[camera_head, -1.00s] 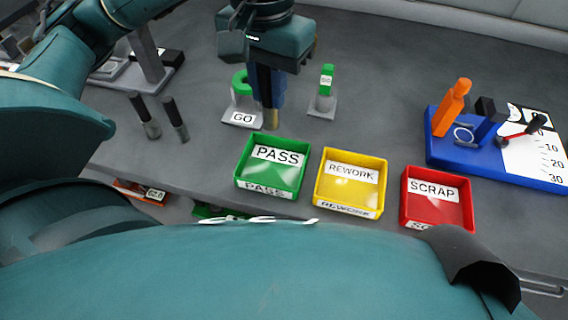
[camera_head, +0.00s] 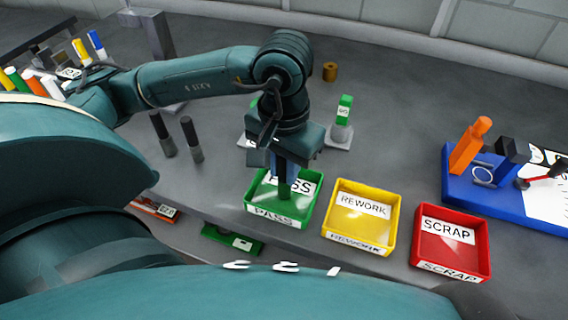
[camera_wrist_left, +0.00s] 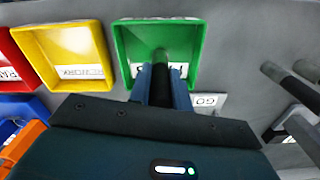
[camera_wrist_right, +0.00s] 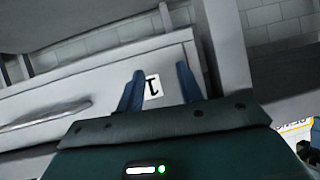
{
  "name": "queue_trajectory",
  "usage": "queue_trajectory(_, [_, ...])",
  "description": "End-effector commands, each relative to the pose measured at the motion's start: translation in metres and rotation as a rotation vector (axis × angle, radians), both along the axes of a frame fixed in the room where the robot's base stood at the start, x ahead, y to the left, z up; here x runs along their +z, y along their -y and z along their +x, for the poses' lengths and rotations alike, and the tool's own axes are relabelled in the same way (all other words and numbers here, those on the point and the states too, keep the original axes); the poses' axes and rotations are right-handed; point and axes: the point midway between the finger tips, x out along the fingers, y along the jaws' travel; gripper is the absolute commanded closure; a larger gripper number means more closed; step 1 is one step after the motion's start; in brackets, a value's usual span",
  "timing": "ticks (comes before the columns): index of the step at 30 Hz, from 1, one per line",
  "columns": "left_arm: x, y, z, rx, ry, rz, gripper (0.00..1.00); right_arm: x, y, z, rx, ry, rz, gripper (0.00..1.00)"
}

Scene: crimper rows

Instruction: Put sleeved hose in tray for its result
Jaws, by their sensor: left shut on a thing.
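My left gripper (camera_head: 284,176) is shut on the sleeved hose (camera_head: 284,190), pointing down over the green PASS tray (camera_head: 254,196). The hose hangs upright, its lower end within the tray's outline. I cannot tell whether it touches the floor of the tray. In the left wrist view the dark hose (camera_wrist_left: 160,60) stands between the blue fingers, against the green tray (camera_wrist_left: 197,50). The yellow REWORK tray (camera_head: 376,226) and red SCRAP tray (camera_head: 465,248) stand to the right. My right gripper (camera_wrist_right: 158,88) is open and empty, facing a drawer front.
Two dark-topped posts (camera_head: 193,140) stand left of the PASS tray. A green-topped gauge (camera_head: 343,118) stands behind the trays, with a brown cylinder (camera_head: 330,72) further back. A blue fixture (camera_head: 470,188) with an orange part is at the right.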

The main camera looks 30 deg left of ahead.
Motion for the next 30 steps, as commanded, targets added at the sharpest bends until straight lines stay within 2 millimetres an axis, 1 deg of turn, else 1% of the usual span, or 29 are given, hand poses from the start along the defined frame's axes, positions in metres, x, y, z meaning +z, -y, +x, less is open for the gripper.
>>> queue_trajectory(7, [-0.001,0.0,0.0,0.0,0.001,0.0,1.0,-0.001,0.001,0.0,0.0,0.001,-0.002,0.64])
queue_trajectory(11, [-0.007,0.0,0.001,0.0,0.002,-0.001,1.0,-0.009,0.001,0.0,0.0,-0.001,0.003,0.64])
queue_trajectory(12, [-0.004,0.0,0.0,0.0,0.001,-0.001,0.78,-0.006,0.0,0.0,-0.001,-0.002,0.005,0.64])
queue_trajectory(19, [-0.004,0.0,0.0,0.0,0.0,-0.001,0.59,-0.005,0.001,0.0,0.003,0.0,0.001,0.64])
queue_trajectory(26, [-0.004,0.0,0.0,0.0,0.0,-0.001,0.59,-0.004,0.001,0.0,0.004,0.001,0.001,0.64])
queue_trajectory(30, [0.003,0.0,0.0,0.0,-0.001,0.0,0.59,0.004,0.001,0.0,0.005,0.003,-0.004,0.64])
